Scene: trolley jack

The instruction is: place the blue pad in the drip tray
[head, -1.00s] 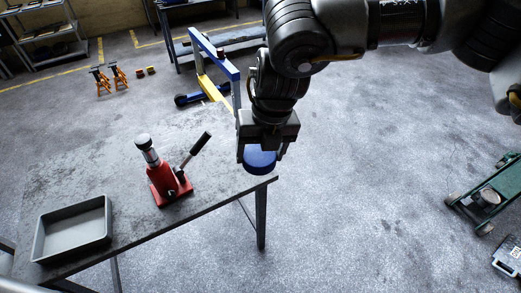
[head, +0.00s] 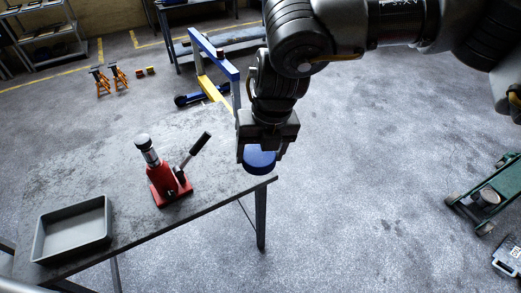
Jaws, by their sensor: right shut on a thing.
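The blue pad (head: 259,161) is a round, thick disc at the right corner of the table. My right gripper (head: 260,157) comes down from above and is shut on the pad, a finger at each side. I cannot tell whether the pad touches the tabletop. The drip tray (head: 72,256) is a grey rectangular tray with low walls at the table's left front; it looks empty. My left gripper is not in view.
A red bottle jack (head: 162,181) with a black-gripped handle (head: 201,143) stands on the table (head: 215,189) between pad and tray. A blue and yellow hoist (head: 222,66) stands behind. A green trolley jack (head: 490,195) is on the floor at right.

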